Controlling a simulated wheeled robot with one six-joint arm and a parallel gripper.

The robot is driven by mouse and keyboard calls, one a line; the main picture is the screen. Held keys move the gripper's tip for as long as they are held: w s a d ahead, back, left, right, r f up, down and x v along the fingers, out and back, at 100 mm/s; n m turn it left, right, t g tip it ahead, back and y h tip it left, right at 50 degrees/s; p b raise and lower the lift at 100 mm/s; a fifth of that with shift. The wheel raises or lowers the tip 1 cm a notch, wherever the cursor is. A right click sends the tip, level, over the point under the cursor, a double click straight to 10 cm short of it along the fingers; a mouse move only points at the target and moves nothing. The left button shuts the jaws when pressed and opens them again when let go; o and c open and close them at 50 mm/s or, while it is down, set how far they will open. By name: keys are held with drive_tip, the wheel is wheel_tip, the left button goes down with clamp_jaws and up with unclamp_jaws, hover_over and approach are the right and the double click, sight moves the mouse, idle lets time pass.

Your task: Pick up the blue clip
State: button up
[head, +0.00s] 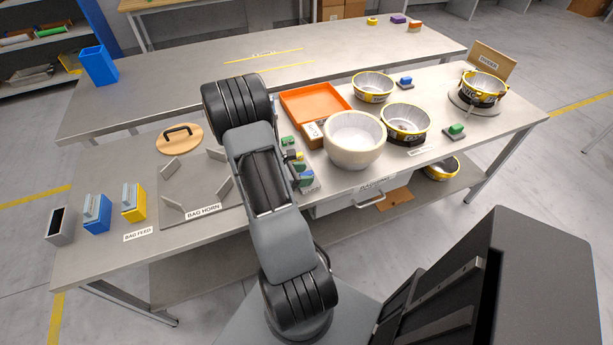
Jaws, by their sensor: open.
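Several small clips lie in a group on the near table, just right of my arm, in the head view. Green, yellow and blue pieces show there, with a blue one (306,181) at the near end, partly covered by green and white parts. I cannot tell for certain which blue piece is the clip. My arm covers the table left of the group. My gripper's jaws are hidden behind the arm, so their distance to any clip does not show.
A cream bowl (354,140) stands right of the clips, with an orange tray (314,102) behind. Yellow-rimmed bowls (405,124) stand farther right. Upright plates of the bag horn (224,187) and a lid with a handle (180,138) are left of my arm.

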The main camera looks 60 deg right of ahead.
clamp_jaws()
drive_tip(key=shift+r, duration=0.1)
idle(0.3)
